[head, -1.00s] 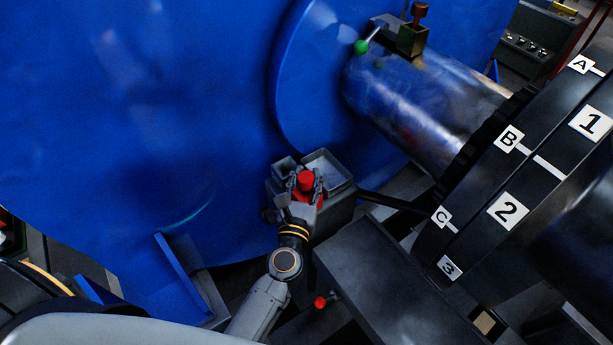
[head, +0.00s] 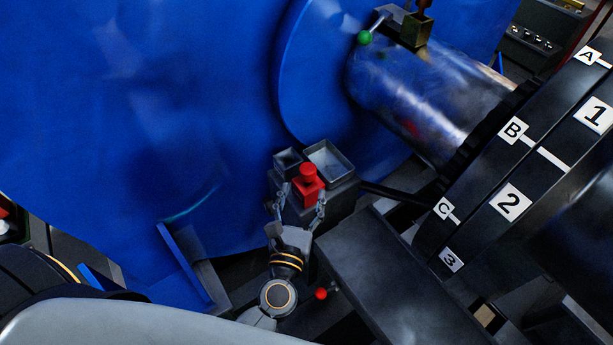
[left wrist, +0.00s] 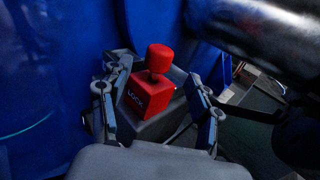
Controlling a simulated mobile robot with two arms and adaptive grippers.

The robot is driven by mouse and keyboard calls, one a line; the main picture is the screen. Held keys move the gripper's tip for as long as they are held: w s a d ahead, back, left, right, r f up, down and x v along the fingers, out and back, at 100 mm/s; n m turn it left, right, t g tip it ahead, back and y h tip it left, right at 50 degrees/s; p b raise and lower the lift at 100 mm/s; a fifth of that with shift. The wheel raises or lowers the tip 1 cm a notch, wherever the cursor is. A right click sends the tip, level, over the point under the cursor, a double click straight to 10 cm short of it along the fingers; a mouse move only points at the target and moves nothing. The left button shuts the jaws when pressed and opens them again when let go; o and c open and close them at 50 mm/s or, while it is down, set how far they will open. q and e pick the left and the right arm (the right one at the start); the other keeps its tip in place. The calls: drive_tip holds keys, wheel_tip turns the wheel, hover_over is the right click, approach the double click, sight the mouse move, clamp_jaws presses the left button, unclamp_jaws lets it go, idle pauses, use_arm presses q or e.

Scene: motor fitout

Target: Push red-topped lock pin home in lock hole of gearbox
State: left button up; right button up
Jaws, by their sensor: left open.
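A red block marked LOCK with a round red knob on top (head: 307,182) stands upright at a grey box with open trays; it also shows in the left wrist view (left wrist: 151,93). My left gripper (head: 299,203) is open, its fingers apart on either side of the block's near part, with gaps visible. Lower down, a small red knob on a short metal stem (head: 321,293) sticks out beside a dark block (head: 375,270). Which of the two is the lock pin I cannot tell, and no lock hole shows clearly. My right gripper is not in view.
A grey open tray (head: 347,161) sits behind the red block. A large blue housing (head: 130,110) fills the left. A shiny shaft (head: 430,90) and a black drum with lettered labels (head: 550,185) stand at the right.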

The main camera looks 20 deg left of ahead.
use_arm(q)
drive_tip(key=s, duration=0.4)
drive_tip(key=shift+d, duration=0.3)
drive_tip(key=s+a+b, duration=0.3)
drive_tip(key=s+a, duration=0.4)
drive_tip(key=s, duration=0.2)
drive_tip(key=shift+s+a, duration=0.25)
idle(0.5)
